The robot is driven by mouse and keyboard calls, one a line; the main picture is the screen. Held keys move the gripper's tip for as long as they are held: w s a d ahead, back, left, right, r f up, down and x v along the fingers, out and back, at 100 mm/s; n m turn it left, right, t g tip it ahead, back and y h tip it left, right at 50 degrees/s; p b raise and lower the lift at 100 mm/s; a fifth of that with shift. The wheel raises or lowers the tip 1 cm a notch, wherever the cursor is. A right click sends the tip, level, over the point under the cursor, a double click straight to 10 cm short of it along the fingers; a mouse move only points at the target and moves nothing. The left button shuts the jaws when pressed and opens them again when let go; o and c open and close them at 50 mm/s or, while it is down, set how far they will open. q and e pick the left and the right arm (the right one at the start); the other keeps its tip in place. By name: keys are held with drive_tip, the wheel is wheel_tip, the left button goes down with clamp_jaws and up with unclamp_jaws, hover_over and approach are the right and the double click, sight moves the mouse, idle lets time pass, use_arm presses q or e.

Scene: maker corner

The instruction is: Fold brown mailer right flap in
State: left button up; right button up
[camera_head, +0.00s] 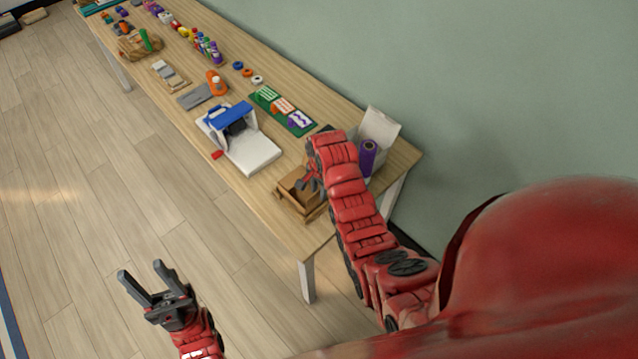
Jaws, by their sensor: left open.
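The brown mailer (296,203) is a small open box near the front right end of the wooden table, with flaps standing out around it. My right arm reaches over the table from the right. My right gripper (309,184) is at the mailer's right side, close to or touching a flap. The arm hides part of that side, and the gap between the fingers is too small to judge. My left gripper (142,270) is open and empty, out over the floor at the lower left, well away from the mailer.
A white and blue machine (243,146) stands left of the mailer on the table (345,105). A purple roll (368,155) and a pale upright panel (381,126) are behind my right arm. A green board (283,111) lies near the back edge.

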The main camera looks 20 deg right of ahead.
drive_tip(key=shift+f, duration=0.45)
drive_tip(key=shift+a+r, duration=0.1)
drive_tip(key=shift+r, duration=0.05)
drive_tip(key=shift+c, duration=0.2)
clamp_jaws()
idle(0.8)
